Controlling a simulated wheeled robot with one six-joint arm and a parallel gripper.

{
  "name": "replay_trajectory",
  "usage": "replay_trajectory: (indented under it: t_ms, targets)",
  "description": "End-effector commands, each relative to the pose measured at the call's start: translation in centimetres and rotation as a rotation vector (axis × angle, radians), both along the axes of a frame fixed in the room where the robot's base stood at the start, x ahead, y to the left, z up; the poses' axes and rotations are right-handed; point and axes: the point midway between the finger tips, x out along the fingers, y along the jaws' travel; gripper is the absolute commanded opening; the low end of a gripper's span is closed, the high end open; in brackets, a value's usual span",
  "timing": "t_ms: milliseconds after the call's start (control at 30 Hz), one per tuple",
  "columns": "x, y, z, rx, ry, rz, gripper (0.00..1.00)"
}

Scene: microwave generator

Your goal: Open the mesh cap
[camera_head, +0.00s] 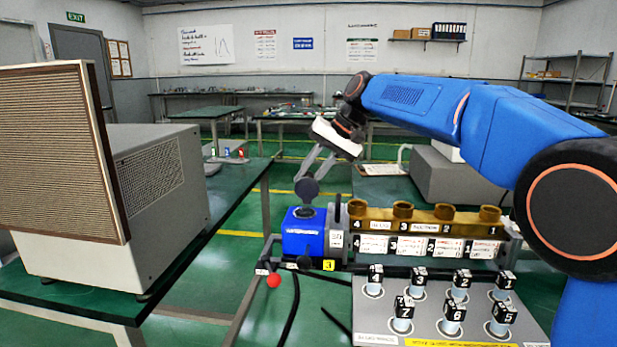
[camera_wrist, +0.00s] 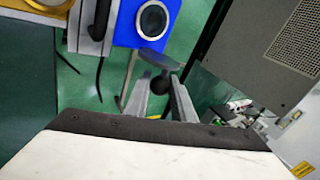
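What I take to be the mesh cap is a dark round disc (camera_head: 307,188), tilted up and apart from the blue box's round opening (camera_head: 305,212). In the wrist view the disc (camera_wrist: 146,61) shows nearly edge-on, with a dark ball knob (camera_wrist: 163,83) on its near side. The blue box (camera_head: 303,235) has a ringed round opening on top, bare in the wrist view (camera_wrist: 153,20). My gripper (camera_head: 311,172) reaches down to the disc from above. In the wrist view its grey fingers (camera_wrist: 164,84) close around the knob. The exact contact is partly hidden.
A brown block with several round sockets (camera_head: 425,216) stands right of the blue box, and a panel of numbered black-capped tubes (camera_head: 440,310) lies in front. A large cabinet with a mesh door (camera_head: 60,150) stands at left. A red ball (camera_head: 274,281) sits near the front.

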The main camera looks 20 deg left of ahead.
Motion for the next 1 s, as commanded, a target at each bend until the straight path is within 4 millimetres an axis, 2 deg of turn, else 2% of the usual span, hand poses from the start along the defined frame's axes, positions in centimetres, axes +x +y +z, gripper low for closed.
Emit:
replay_trajectory:
  t_ms: [33, 67, 100, 367, 533, 1000]
  targets:
    - [0.0, 0.0, -0.1, -0.001, 0.0, 0.0, 0.32]
    - [0.0, 0.0, -0.1, -0.001, 0.0, 0.0, 0.39]
    - [0.0, 0.0, -0.1, 0.0, 0.001, 0.001, 0.41]
    - [0.0, 0.0, 0.0, 0.0, 0.0, 0.0, 0.41]
    - [0.1, -0.6, 0.9, 0.0, 0.0, 0.0, 0.41]
    - [1.1, -5.4, 8.3, 0.001, -0.002, 0.0, 0.41]
